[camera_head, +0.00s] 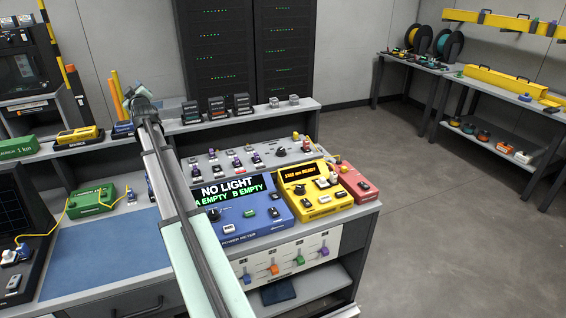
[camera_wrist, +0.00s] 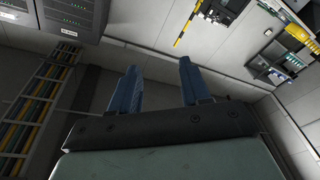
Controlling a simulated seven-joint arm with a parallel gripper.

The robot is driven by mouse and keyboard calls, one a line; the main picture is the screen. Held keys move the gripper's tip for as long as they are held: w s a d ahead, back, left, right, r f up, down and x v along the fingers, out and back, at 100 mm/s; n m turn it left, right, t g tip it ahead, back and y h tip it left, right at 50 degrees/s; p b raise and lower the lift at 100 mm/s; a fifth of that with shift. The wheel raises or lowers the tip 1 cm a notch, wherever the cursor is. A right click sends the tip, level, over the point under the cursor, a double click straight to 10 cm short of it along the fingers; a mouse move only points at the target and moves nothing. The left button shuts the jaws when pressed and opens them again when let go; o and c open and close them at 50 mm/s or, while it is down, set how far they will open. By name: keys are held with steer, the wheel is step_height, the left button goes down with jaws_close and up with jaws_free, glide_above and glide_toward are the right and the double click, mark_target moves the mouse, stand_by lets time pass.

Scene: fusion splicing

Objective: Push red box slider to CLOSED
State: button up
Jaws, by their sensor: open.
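The red box (camera_head: 355,182) stands at the right end of the bench in the head view, beside the yellow unit (camera_head: 313,192). Small controls show on its top. They are too small to tell which is the slider or how it is set. My gripper (camera_wrist: 158,64) shows in the wrist view with two blue fingers spread apart and nothing between them. It faces walls and racks, and the red box is not in that view. I cannot make out my gripper clearly in the head view.
A blue power meter (camera_head: 247,212) reads "NO LIGHT". A white panel (camera_head: 290,262) with coloured sliders is below the bench top. My arm crosses the bench left of the power meter. A blue mat (camera_head: 100,255) lies clear on the left. The floor at the right is open.

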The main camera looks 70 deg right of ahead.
steer(key=s+d+f+m+g+h, duration=0.1)
steer(key=s+d+f+m+g, duration=0.15)
steer(key=s+d, duration=0.7)
steer(key=s+d+f+m+g, duration=0.2)
steer(key=s+d+m+g, duration=0.15)
steer(key=s+d, duration=0.6)
steer(key=m+g+y, duration=0.9)
steer(key=m+g, duration=0.4)
steer(key=m, duration=0.8)
glide_toward(344, 167)
steer(key=x, duration=0.8)
steer(key=shift+f, duration=0.25)
steer(key=shift+c, duration=0.3)
jaws_close()
